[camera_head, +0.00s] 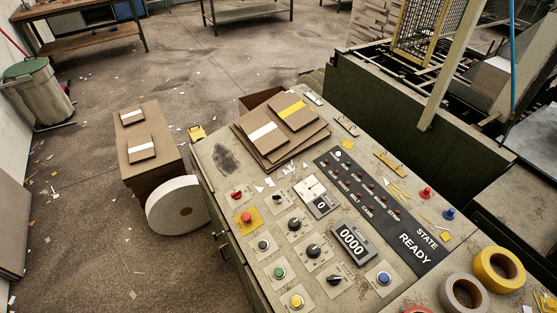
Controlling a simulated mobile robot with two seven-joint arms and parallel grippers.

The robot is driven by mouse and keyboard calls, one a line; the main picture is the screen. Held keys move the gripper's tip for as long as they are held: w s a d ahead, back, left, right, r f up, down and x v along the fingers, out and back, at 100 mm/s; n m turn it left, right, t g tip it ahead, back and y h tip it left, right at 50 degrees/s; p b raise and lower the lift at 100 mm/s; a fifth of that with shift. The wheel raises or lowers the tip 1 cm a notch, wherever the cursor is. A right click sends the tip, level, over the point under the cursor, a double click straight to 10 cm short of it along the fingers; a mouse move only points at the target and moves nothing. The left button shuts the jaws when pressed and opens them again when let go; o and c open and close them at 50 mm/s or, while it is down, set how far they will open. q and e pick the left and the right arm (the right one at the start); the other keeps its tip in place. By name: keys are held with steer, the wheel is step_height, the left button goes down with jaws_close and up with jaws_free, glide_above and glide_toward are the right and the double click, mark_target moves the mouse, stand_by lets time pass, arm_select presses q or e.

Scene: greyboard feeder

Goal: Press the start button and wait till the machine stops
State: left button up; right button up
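The control panel (225,210) of the machine fills the lower middle of the head view. A green round button (279,272) sits near its front edge, with a yellow button (297,300) below it and a blue button (383,278) to the right. A red mushroom button (246,218) stands on a yellow plate. Button labels are too small to read, so I cannot tell for sure which is start. The state display (415,250) reads READY, and the counter (352,242) reads 0000. Neither of my grippers is in view.
Stacked greyboard sheets (298,147) lie on the panel's far end. Yellow tape (498,270) and grey tape (463,293) lie at lower right. Black knobs (295,224) stand among the buttons. The dark green machine body (400,120) is behind. A white roll (180,208) stands on the floor.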

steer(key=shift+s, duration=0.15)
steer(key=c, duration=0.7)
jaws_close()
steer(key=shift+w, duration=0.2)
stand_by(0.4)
